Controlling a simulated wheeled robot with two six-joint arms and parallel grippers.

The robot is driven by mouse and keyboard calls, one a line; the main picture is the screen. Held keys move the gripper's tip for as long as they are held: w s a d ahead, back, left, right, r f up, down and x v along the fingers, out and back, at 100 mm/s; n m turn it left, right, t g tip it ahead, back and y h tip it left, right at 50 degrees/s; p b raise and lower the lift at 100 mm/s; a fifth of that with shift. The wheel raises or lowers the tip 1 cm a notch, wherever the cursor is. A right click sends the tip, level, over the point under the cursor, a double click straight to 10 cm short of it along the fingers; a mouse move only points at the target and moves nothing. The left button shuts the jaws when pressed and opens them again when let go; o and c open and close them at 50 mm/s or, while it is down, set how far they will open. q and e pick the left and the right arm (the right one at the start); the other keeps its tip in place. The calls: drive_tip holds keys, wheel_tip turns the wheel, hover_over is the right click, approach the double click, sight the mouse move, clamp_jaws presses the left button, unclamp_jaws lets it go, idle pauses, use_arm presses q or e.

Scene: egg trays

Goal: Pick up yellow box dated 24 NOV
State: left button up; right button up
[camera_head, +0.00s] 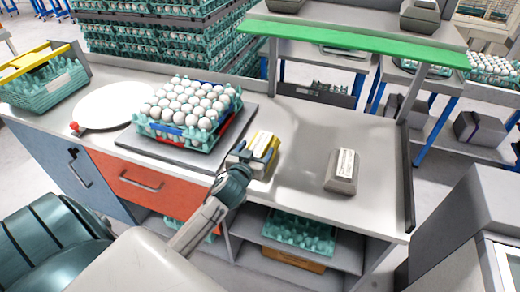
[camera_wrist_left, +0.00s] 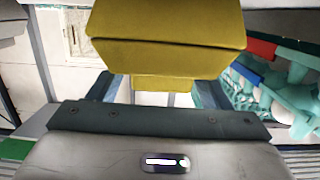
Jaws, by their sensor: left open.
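A yellow box (camera_head: 264,144) with a pale label on top stands on the grey counter, just right of the egg tray. The print on its label is too small to read. My left gripper (camera_head: 244,163) is at the near side of this box, with its fingers open. In the left wrist view the yellow box (camera_wrist_left: 165,40) fills the top middle, in front of and partly between the two fingers (camera_wrist_left: 152,90). I cannot tell whether the fingers touch it. My right gripper is not in view.
A teal tray of white eggs (camera_head: 187,108) sits on a dark plate (camera_head: 160,148) close left of the yellow box. A grey carton (camera_head: 341,178) with a white label lies to the right. Counter between them is free. A green-edged shelf (camera_head: 350,42) stands behind.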

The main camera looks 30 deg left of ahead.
use_arm(q)
drive_tip(key=shift+w+a, duration=0.1)
drive_tip(key=shift+w, duration=0.45)
drive_tip(key=shift+w+f, duration=0.2)
drive_tip(key=shift+s, duration=0.1)
drive_tip(key=shift+c, duration=0.9)
drive_tip(key=shift+r, duration=0.1)
drive_tip(key=c, duration=1.2)
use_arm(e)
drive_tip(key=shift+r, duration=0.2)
use_arm(q)
drive_tip(key=shift+r, duration=0.1)
